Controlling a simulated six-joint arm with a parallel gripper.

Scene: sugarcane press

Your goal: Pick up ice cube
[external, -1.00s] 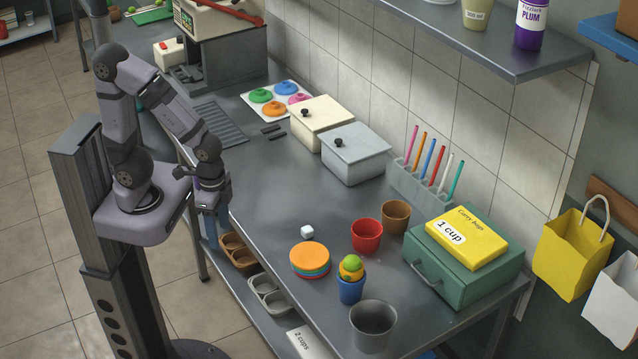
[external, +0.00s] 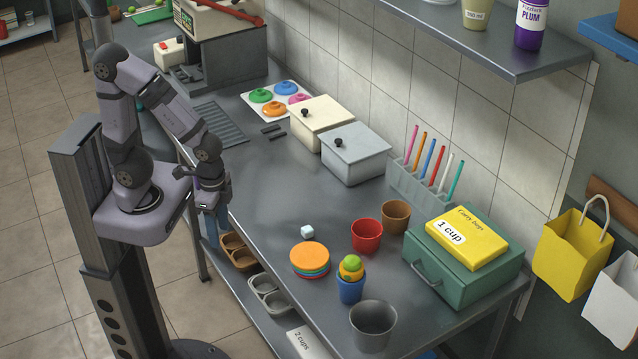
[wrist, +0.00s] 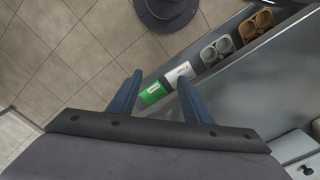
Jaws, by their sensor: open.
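The ice cube (external: 307,231) is a small white block on the grey metal table (external: 265,200), just behind the stack of orange-topped discs (external: 310,257). It does not show in the wrist view. My gripper (external: 212,237) hangs at the table's left edge, well to the left of the ice cube and apart from it. In the wrist view my gripper (wrist: 158,88) shows two blue fingers spread apart with nothing between them. Below them are the floor and the lower shelf.
Near the ice cube stand a red cup (external: 367,236), a brown cup (external: 396,217), a blue cup (external: 350,288) holding balls, and a metal bucket (external: 373,325). Lidded boxes (external: 356,153) stand along the wall. The table left of the ice cube is clear.

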